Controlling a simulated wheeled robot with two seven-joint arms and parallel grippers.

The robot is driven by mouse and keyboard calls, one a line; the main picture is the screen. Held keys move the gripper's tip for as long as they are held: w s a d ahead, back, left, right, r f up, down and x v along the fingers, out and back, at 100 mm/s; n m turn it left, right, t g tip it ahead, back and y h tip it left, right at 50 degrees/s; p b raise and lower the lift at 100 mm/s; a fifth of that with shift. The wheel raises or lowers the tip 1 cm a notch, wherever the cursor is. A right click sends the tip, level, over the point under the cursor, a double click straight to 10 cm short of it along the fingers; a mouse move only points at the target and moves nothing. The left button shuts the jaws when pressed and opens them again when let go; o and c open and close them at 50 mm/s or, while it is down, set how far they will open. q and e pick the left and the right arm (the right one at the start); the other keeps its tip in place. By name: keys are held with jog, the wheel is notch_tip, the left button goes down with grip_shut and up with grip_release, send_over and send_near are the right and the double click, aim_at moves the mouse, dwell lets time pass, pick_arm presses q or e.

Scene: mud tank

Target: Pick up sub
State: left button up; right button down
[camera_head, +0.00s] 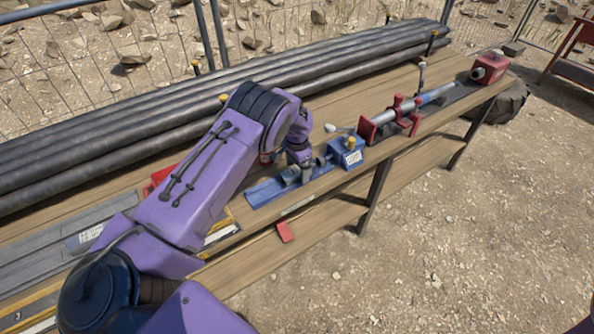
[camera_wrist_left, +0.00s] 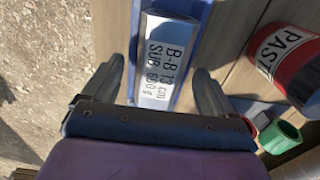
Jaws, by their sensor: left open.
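The sub is a grey metal piece labelled "B-B 13 cm SUB 660 g" (camera_wrist_left: 160,62). It lies in a blue tray (camera_wrist_left: 196,14), which also shows in the head view (camera_head: 262,194) near the bench's front edge. My left gripper (camera_wrist_left: 159,70) is open. Its two dark fingers stand on either side of the sub in the wrist view; I cannot tell whether they touch it. In the head view my left gripper (camera_head: 305,170) hangs over the tray, and the sub is partly hidden there. My right gripper is not in view.
A red-and-black can marked "PASTE" (camera_wrist_left: 285,62) and a green ring (camera_wrist_left: 281,137) are right of the sub in the wrist view. A blue block (camera_head: 346,153) and a red-clamped rod (camera_head: 405,112) lie farther along the bench. Black pipes (camera_head: 150,110) lie behind.

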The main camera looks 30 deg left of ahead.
pick_arm(q)
grip_shut()
jog(key=shift+r, duration=0.1)
jog(key=shift+w+r, duration=0.1)
